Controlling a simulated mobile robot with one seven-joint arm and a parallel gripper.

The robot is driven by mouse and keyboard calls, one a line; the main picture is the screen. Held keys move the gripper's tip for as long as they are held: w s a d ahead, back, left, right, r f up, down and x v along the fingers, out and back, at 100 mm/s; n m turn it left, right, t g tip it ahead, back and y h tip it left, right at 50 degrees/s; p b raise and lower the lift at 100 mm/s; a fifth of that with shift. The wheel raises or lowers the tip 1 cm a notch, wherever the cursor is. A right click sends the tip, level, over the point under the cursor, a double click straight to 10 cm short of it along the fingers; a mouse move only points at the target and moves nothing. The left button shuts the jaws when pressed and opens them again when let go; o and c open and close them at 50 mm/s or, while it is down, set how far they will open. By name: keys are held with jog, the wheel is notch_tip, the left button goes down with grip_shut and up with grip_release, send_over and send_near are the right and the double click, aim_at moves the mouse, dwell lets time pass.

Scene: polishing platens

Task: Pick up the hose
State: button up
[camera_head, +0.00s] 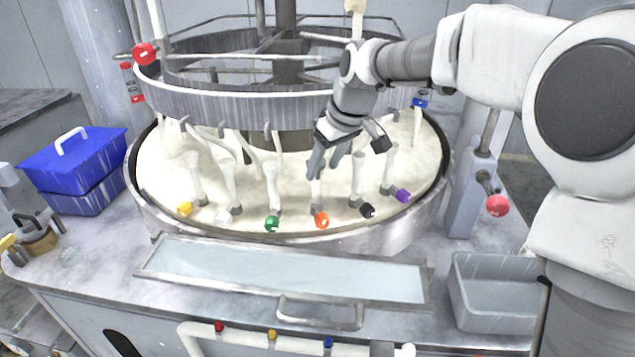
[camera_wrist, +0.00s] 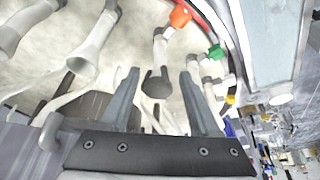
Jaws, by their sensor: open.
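Several white hoses hang from the grey ring over the round cream platen (camera_head: 310,226), their lower ends tipped with coloured caps. The hose with the orange cap (camera_head: 320,219) is just below my gripper (camera_head: 327,168). My gripper is open and points down over the platen. In the wrist view, a dark round piece and a pale hose section (camera_wrist: 160,48) lie between and beyond my open fingers, near the orange cap (camera_wrist: 180,17). I see no contact with the fingers. The gripper partly hides the upper part of this hose in the head view.
Hoses with green (camera_head: 272,223), black (camera_head: 367,210) and purple (camera_head: 402,195) caps stand close on both sides. The metal ring (camera_head: 230,105) is above. A grey bin (camera_head: 490,290) and blue box (camera_head: 72,160) sit on the counter.

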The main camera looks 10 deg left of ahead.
aim_at(314, 189)
jog(key=p+x, duration=0.1)
jog(key=x, duration=0.8)
jog(key=shift+w+a+f, duration=0.1)
jog(key=shift+w, duration=0.05)
grip_shut()
